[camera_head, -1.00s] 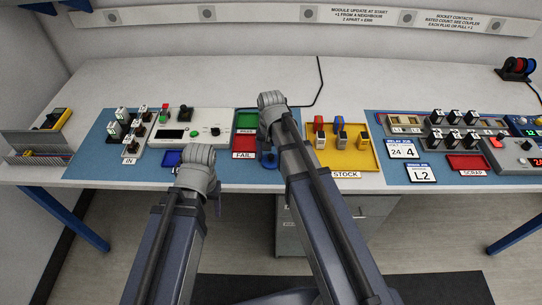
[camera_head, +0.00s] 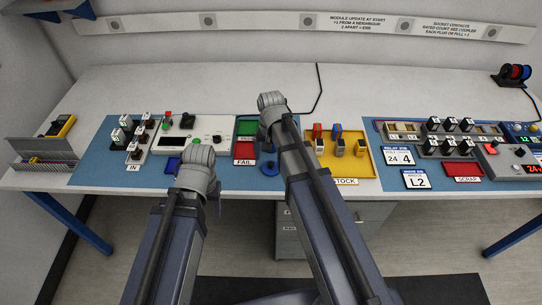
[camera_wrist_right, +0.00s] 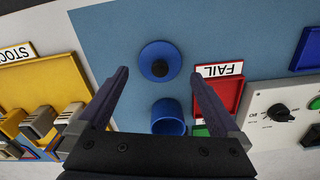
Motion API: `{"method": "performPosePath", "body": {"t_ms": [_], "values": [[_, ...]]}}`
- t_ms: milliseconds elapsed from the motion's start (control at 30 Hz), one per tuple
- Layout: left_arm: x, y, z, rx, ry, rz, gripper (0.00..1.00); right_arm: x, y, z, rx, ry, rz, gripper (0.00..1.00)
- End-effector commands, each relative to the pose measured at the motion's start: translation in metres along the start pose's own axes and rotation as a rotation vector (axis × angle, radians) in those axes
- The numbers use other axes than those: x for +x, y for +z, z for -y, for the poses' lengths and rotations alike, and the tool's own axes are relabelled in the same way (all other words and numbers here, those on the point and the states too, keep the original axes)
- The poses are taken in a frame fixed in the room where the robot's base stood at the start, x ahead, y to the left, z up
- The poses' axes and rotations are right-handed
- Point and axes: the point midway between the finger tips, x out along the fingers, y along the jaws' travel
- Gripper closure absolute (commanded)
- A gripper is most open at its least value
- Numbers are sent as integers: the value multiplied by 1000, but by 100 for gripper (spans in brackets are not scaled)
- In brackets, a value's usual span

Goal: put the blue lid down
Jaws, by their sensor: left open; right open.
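The blue lid (camera_wrist_right: 160,62), a round disc with a black knob, lies knob-up on the blue mat in the right wrist view. It also shows near the table's front edge in the head view (camera_head: 269,168). A blue cup (camera_wrist_right: 168,118) stands beside it, apart from it. My right gripper (camera_wrist_right: 160,80) is open and empty, its fingers spread either side of the lid and cup in the picture, touching neither visibly. In the head view, my right gripper (camera_head: 271,104) hides part of that area. My left gripper (camera_head: 196,160) is over the left bench area; its fingers are hidden.
The red FAIL tray (camera_wrist_right: 226,90) is beside the cup. The yellow STOCK tray (camera_head: 360,164) holds several plugs. A white test panel (camera_head: 208,134) stands left, and a red SCRAP tray (camera_head: 461,169) right. The rear white bench is largely clear.

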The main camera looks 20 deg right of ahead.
Motion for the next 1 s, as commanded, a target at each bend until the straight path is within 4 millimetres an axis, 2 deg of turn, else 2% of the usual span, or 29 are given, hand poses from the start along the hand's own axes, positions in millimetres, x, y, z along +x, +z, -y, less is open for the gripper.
{"method": "performPosePath", "body": {"t_ms": [33,400,567,767,867,1000], "values": [[-16,1,2,0,0,0,41,-16,0,0,0,0,0,0],[-72,4,7,0,0,0,41,-72,0,0,0,0,0,0],[-85,5,8,0,0,0,41,-86,0,0,0,0,0,0],[-87,5,8,0,0,0,41,-87,2,0,-5,1,0,0],[-86,5,8,0,0,0,41,-86,26,6,-94,12,1,0],[-86,5,8,0,0,0,41,-87,96,18,-391,51,4,0]]}}
